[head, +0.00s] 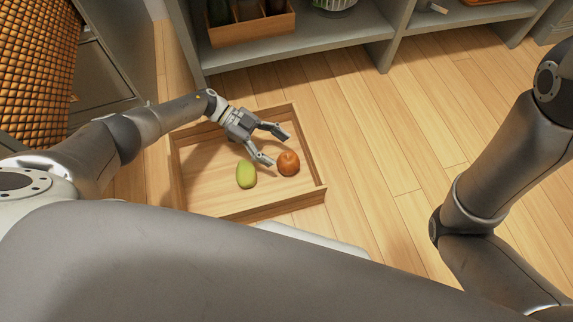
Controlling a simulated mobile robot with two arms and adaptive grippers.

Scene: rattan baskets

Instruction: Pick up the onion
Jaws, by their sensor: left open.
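The onion (289,166) is a round orange-brown bulb inside a shallow wooden tray (187,180), toward its right side. My left gripper (277,149) reaches into the tray from the upper left. Its two fingers are spread open, with the onion just beyond the fingertips. One fingertip is above the onion and the other is to its left. I cannot tell whether either finger touches it. My right gripper is not in view; only my right arm shows at the right edge.
A green oval fruit (246,174) lies in the tray, left of the onion. A grey shelf (310,38) with a wooden box of bottles (252,28) stands behind. A woven rattan panel (38,60) is at far left. The wooden floor (385,140) right of the tray is clear.

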